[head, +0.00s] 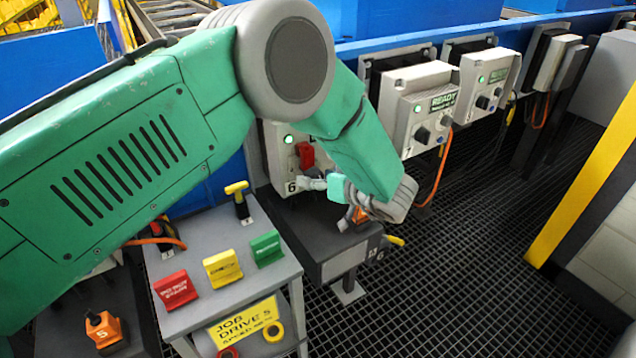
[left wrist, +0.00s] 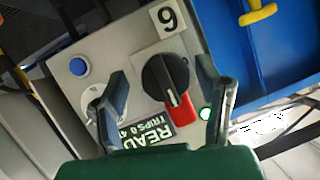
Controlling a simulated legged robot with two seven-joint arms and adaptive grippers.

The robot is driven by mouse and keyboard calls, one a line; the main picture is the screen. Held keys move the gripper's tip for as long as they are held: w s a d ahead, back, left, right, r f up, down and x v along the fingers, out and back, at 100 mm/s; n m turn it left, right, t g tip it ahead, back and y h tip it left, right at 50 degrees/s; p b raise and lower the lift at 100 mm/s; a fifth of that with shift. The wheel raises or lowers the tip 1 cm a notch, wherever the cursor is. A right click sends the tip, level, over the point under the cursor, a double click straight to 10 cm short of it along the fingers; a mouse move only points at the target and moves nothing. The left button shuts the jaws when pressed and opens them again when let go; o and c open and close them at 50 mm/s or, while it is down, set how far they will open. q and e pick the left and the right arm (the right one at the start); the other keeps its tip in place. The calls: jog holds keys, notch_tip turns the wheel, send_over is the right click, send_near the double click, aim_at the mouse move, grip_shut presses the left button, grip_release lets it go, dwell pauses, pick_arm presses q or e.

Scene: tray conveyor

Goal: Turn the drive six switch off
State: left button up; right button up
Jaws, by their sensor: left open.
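The drive six box (head: 271,158) is a grey panel marked 6, partly hidden behind my left arm in the head view. Its switch (head: 306,154) shows red there. In the left wrist view the switch (left wrist: 165,78) is a round black knob with a red-tipped handle, pointing toward the READY plate (left wrist: 172,128) and a lit green lamp (left wrist: 206,113). The number 6 label (left wrist: 170,19) is on the knob's other side. My left gripper (left wrist: 161,72) is open, one finger on each side of the knob, with gaps showing; it also shows in the head view (head: 318,184). My right gripper is not in view.
A blue button (left wrist: 78,66) is on the same panel. More switch boxes (head: 418,105) line the blue conveyor to the right. A grey stand (head: 220,245) with red, yellow and green signs is in front. Dark grating floor (head: 450,260) is open at right.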

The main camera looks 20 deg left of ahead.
pick_arm(q)
jog(key=shift+a, duration=0.55)
jog(key=shift+f, duration=0.1)
jog(key=c, duration=1.2)
jog(key=shift+d+n+p, duration=0.15)
jog(key=shift+n+p, duration=0.15)
jog(key=shift+p, duration=0.1)
jog(key=shift+n+t+h+p, duration=0.5)
jog(key=shift+n+p, duration=0.1)
jog(key=shift+p, duration=0.05)
jog(key=shift+n+t+h+p, duration=0.3)
jog(key=shift+n+t+h, duration=0.25)
jog(key=shift+n, duration=0.45)
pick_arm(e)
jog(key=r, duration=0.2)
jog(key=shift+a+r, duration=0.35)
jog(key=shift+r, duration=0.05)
pick_arm(q)
jog(key=shift+f, duration=0.1)
jog(key=o, duration=1.2)
jog(key=shift+d, duration=0.1)
jog(key=shift+s, duration=0.1)
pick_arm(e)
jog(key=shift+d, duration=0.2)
pick_arm(q)
jog(key=shift+d, duration=0.1)
